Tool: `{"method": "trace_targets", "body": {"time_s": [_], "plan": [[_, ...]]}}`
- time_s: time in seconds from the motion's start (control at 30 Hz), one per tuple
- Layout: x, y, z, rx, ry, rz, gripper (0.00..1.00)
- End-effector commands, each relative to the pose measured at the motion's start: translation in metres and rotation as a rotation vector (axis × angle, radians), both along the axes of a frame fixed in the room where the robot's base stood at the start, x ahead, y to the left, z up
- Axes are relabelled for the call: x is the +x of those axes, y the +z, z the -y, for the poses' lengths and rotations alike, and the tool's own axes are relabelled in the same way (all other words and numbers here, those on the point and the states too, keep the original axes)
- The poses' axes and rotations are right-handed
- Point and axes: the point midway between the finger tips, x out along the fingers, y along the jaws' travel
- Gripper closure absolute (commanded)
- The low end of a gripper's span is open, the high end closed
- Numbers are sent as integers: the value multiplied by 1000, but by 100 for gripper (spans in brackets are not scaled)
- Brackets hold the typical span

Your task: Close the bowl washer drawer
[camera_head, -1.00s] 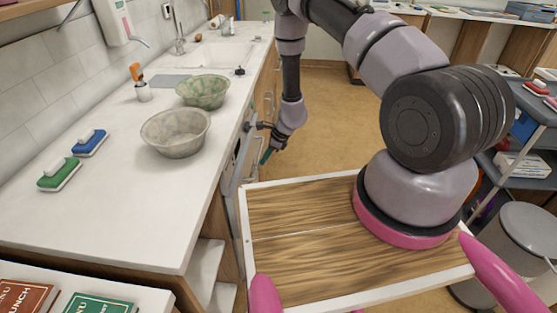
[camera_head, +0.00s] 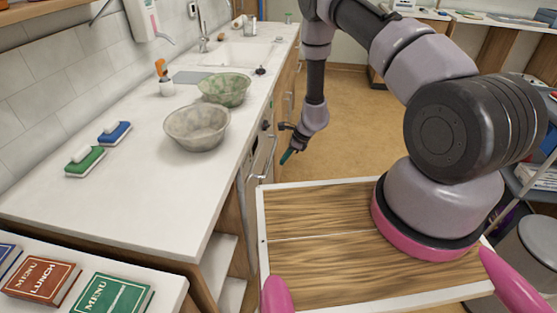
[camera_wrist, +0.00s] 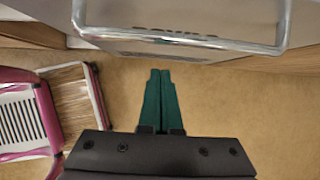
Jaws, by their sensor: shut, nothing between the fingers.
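The bowl washer (camera_head: 256,172) is under the counter, with a grey front and a metal bar handle (camera_head: 270,155). Its drawer front looks nearly flush with the counter edge in the head view; any small gap is hidden. In the wrist view the handle (camera_wrist: 180,48) spans the top, with the lettered grey front behind it. My gripper (camera_head: 286,157) is just right of the handle, pointing down toward the washer side. Its green fingers (camera_wrist: 160,72) are together and empty, a little short of the handle and apart from it in the wrist view.
Two bowls, one grey (camera_head: 197,127) and one green (camera_head: 223,90), stand on the white counter (camera_head: 130,190). Open shelves (camera_head: 225,265) are below the counter. Brown floor (camera_head: 350,130) is clear beyond my gripper.

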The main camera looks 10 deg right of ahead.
Motion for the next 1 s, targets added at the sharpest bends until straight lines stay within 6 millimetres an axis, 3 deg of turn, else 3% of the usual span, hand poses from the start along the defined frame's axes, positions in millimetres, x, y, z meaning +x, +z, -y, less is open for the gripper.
{"method": "trace_targets", "body": {"time_s": [0.07, 0.4, 0.8, 0.87, 0.97, 1.0], "plan": [[4, 2, 15, -3, -1, 2, 100], [-6, 67, 44, -3, 0, 2, 100], [-7, 96, 53, 1, 13, 11, 100], [-2, 112, 51, 8, 33, 32, 100], [6, 157, 45, 23, 98, 90, 100], [9, 181, 43, 30, 133, 120, 100]]}}
